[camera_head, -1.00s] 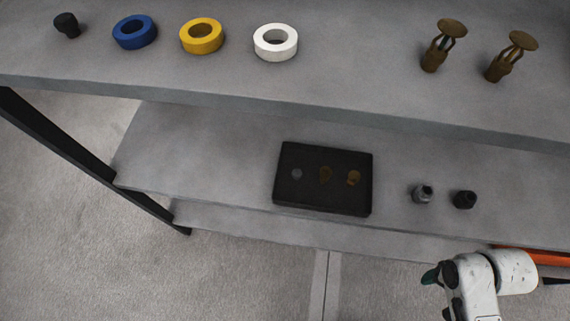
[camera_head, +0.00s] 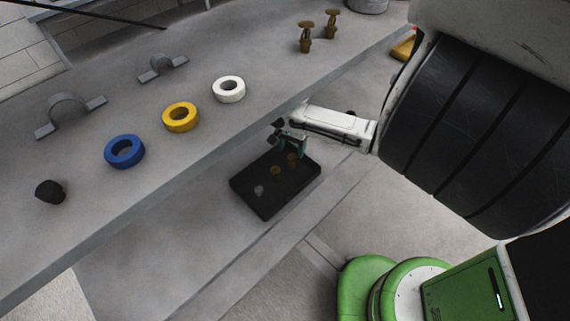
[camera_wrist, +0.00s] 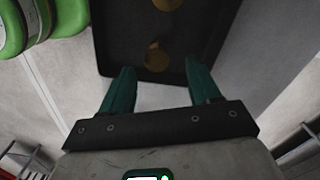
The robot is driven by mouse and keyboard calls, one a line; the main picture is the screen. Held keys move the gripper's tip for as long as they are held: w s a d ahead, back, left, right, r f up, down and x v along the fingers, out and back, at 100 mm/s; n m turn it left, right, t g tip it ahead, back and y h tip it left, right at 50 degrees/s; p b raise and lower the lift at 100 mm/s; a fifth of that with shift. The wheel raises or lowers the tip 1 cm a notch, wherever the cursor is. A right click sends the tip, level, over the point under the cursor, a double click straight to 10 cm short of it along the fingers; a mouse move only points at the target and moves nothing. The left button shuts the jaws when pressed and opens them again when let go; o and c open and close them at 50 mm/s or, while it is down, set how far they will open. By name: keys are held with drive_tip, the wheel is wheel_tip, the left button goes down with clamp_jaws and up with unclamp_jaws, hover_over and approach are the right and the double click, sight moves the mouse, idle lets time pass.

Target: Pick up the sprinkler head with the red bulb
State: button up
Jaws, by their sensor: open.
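Two brass sprinkler heads (camera_head: 305,40) (camera_head: 331,24) stand upright on the upper shelf in the head view; no red bulb can be made out on either. A black tray (camera_head: 296,188) on the lower shelf holds two small brass pieces (camera_head: 292,160) (camera_head: 275,174) and a small grey piece (camera_head: 259,190); their bulb colours cannot be told. My gripper (camera_head: 289,147) is open and empty at the tray's far end, near one brass piece. In the wrist view my gripper (camera_wrist: 160,68) has its teal fingers either side of a brass piece (camera_wrist: 157,57), with no visible grip.
The upper shelf (camera_head: 215,45) overhangs beside my arm. It carries blue (camera_head: 124,151), yellow (camera_head: 180,117) and white (camera_head: 229,89) rings, a black fitting (camera_head: 50,191) and grey brackets (camera_head: 68,113). Bare lower shelf (camera_head: 170,240) lies left of the tray.

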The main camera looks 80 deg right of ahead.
sight(292, 156)
drive_tip(key=shift+s+a+f, duration=0.1)
drive_tip(key=shift+f, duration=1.65)
drive_tip(key=shift+s+a+f, duration=0.1)
drive_tip(key=shift+f, duration=1.65)
drive_tip(key=shift+c, duration=0.2)
drive_tip(key=shift+d, duration=0.1)
drive_tip(key=c, duration=1.1)
drive_tip(key=shift+r, duration=0.1)
